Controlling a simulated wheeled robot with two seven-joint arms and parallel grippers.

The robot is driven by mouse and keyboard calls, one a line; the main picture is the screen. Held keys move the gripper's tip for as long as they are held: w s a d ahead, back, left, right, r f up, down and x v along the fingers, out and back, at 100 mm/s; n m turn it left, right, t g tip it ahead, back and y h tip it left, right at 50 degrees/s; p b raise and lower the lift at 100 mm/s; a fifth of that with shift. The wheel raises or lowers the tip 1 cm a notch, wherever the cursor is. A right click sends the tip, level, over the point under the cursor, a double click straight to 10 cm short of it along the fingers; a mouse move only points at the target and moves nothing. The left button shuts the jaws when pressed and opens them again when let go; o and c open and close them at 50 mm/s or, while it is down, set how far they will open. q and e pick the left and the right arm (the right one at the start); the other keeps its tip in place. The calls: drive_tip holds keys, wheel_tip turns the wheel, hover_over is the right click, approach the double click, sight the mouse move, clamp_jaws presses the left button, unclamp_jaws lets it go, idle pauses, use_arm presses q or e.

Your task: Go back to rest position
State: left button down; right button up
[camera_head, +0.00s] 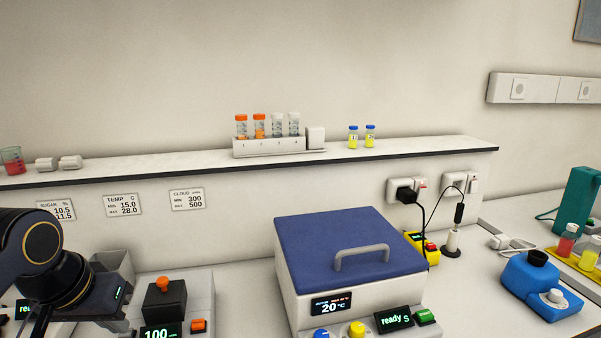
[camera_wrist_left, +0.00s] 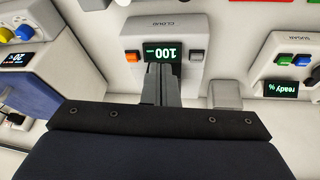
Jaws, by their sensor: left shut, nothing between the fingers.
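My left gripper (camera_head: 108,300) is at the lower left of the head view, beside the cloud meter (camera_head: 185,300). In the left wrist view the two grey fingers of my left gripper (camera_wrist_left: 160,72) are together, with nothing between them. They point at the cloud meter (camera_wrist_left: 190,35), whose display reads 100. I cannot tell if the fingertips touch the meter. In the head view the fingers are mostly hidden or cut off at the bottom. My right gripper is not in view.
A box with a blue lid (camera_head: 350,250) reads 20 °C, right of the cloud meter. The wall shelf (camera_head: 420,150) holds a tube rack (camera_head: 268,148), two blue-capped vials (camera_head: 361,137) and a red beaker (camera_head: 12,160). A blue device (camera_head: 535,285) stands at right. The sugar meter (camera_wrist_left: 290,45) shows in the wrist view.

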use_arm(q)
drive_tip(key=s+d+f+h, duration=0.1)
drive_tip(key=s+d+f, duration=0.2)
drive_tip(key=s+f, duration=0.3)
drive_tip(key=s+d+f+n+t+h, duration=0.1)
drive_tip(key=s+d+f+h, duration=0.1)
drive_tip(key=s+d+f, duration=0.2)
drive_tip(key=s+f, duration=0.3)
drive_tip(key=f, duration=0.1)
drive_tip(key=shift+d+f, duration=0.15)
